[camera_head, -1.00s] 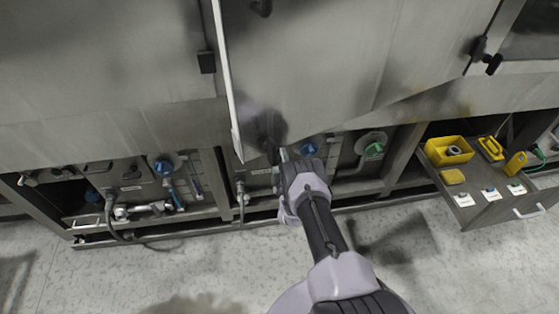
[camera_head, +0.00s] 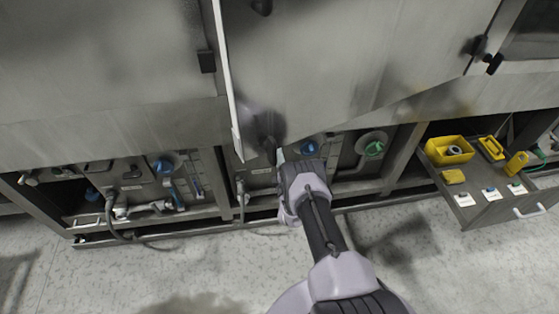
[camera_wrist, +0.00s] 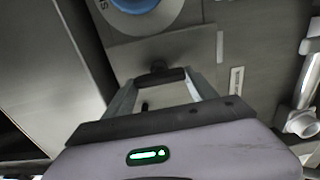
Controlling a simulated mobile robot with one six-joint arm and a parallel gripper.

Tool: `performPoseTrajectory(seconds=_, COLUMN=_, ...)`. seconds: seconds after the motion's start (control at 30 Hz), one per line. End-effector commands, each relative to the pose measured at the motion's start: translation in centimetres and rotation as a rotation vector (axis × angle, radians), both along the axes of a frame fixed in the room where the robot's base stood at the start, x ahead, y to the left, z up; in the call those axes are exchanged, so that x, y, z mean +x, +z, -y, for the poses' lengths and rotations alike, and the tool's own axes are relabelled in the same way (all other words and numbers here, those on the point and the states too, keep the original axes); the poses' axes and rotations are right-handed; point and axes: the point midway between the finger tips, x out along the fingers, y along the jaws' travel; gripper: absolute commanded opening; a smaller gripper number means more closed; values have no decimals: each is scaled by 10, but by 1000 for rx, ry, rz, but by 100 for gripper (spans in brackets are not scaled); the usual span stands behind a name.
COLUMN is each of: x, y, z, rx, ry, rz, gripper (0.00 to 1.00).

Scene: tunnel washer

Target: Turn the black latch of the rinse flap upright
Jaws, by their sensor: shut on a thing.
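The black latch (camera_wrist: 168,76) shows in the wrist view as a short dark bar with a small knob behind it. It lies roughly crosswise on a grey panel. My gripper (camera_wrist: 157,84) has its two pale fingers at the ends of this bar and is shut on it. In the head view my gripper (camera_head: 281,158) is at the lower machine front, beside a dark smudged patch. My own wrist hides most of the latch there, so its exact angle is unclear.
A blue dial (camera_wrist: 140,4) sits close above in the wrist view. A large tilted metal panel (camera_head: 310,70) hangs over my gripper. A green dial (camera_head: 374,148) is to the right. An open drawer (camera_head: 476,212) with yellow items stands at far right. The floor in front is clear.

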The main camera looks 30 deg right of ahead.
Motion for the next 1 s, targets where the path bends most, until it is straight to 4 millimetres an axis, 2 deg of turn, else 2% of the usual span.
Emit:
performPoseTrajectory(seconds=0.27, x=-1, y=-1, z=1, rx=0, ry=-3, rz=-2, gripper=25)
performPoseTrajectory(seconds=0.3, x=-1, y=-1, z=1, rx=0, ry=-3, rz=-2, gripper=71)
performPoseTrajectory(seconds=0.4, x=-1, y=0, z=1, rx=-1, ry=-2, rz=-1, gripper=87)
performPoseTrajectory(seconds=0.67, x=0, y=0, z=0, rx=0, ry=-1, rz=0, gripper=87)
performPoseTrajectory(seconds=0.77, x=-6, y=1, z=-1, rx=2, ry=-2, rz=-3, gripper=87)
performPoseTrajectory(seconds=0.87, x=-22, y=4, z=-6, rx=1, ry=-1, rz=-4, gripper=87)
performPoseTrajectory(seconds=1.0, x=-56, y=6, z=-16, rx=1, ry=-1, rz=-5, gripper=87)
